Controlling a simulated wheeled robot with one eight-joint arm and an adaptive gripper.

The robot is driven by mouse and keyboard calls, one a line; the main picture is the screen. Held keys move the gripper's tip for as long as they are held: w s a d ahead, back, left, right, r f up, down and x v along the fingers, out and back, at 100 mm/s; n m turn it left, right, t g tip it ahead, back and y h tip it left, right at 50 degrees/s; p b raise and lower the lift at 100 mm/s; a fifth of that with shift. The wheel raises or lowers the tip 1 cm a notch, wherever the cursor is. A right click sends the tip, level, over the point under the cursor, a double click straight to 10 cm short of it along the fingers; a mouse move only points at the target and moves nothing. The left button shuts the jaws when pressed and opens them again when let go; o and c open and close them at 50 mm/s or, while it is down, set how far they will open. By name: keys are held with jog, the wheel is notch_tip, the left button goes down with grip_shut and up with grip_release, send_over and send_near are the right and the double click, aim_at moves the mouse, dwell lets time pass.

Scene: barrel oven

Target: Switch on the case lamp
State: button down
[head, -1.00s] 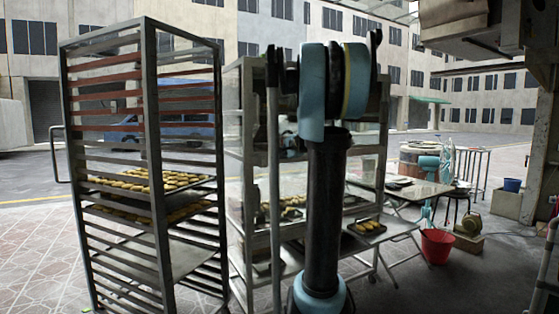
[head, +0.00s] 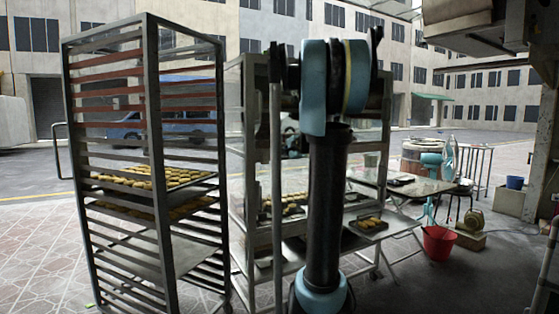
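A metal-framed glass case (head: 236,150) stands in the middle of the head view, with trays of pastries on its shelves. My own arm, dark with light blue joints, stands in front of it and hides much of its middle and right side. I cannot make out a lamp or a switch on the case. My gripper cannot be made out in this view.
A tall rack (head: 152,120) with pastry trays stands close at the left. To the right are a folding table (head: 425,188), a pastry tray (head: 369,224), a red bucket (head: 438,243) and a teal fan (head: 432,160). Paved floor (head: 40,245) is clear at far left.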

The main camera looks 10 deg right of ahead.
send_near(266, 158)
jog(key=w+f, duration=0.4)
jog(key=w, duration=0.1)
jog(key=shift+w+a+f, duration=0.25)
jog(key=shift+w+f, duration=0.05)
jog(key=shift+w, duration=0.2)
jog(key=shift+a, duration=0.1)
